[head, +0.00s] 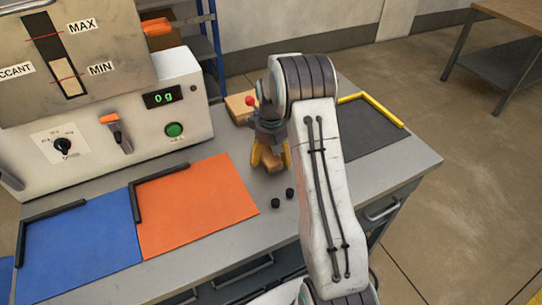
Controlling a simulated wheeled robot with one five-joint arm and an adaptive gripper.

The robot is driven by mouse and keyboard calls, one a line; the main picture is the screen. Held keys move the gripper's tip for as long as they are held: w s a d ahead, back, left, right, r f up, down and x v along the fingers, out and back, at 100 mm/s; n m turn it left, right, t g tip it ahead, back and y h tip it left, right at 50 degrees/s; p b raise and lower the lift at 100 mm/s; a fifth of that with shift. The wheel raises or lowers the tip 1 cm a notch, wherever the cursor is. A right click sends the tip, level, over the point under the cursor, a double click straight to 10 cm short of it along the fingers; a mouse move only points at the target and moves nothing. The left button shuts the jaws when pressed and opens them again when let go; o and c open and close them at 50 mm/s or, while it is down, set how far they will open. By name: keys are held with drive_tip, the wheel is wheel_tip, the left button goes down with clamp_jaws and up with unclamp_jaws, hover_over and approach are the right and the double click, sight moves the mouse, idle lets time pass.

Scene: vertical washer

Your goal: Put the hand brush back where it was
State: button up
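My gripper (271,163) points down over the grey bench top, to the right of the orange mat. Its two yellow fingers are apart, one on each side of a brown, wood-coloured piece (270,160). This piece may be the hand brush, but no bristles show and most of it is hidden by the gripper. I cannot tell whether the fingers press on it, or whether it touches the bench. A tan block (238,106) lies behind the gripper, partly hidden by it.
The orange mat (205,208) and blue mat (75,250) have black corner guides. A dark mat (370,134) with a yellow guide is behind my arm. The white machine (150,125) reads 0 g.

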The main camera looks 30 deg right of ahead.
drive_tip(key=shift+o, duration=1.4)
wheel_tip(320, 180, up, 11)
drive_tip(key=shift+d+b, duration=0.1)
drive_tip(key=shift+b, duration=0.8)
drive_tip(key=shift+r, duration=0.6)
drive_tip(key=s+a+r+t, duration=0.1)
drive_tip(key=s+a+r, duration=0.6)
drive_tip(key=s, duration=0.4)
drive_tip(key=s+a+f+t, duration=0.1)
drive_tip(key=s+a, duration=0.1)
drive_tip(key=s, duration=0.6)
drive_tip(key=s+a+f+t, duration=0.1)
drive_tip(key=s+a+f, duration=0.1)
drive_tip(key=s, duration=0.7)
drive_tip(key=shift+a, duration=0.4)
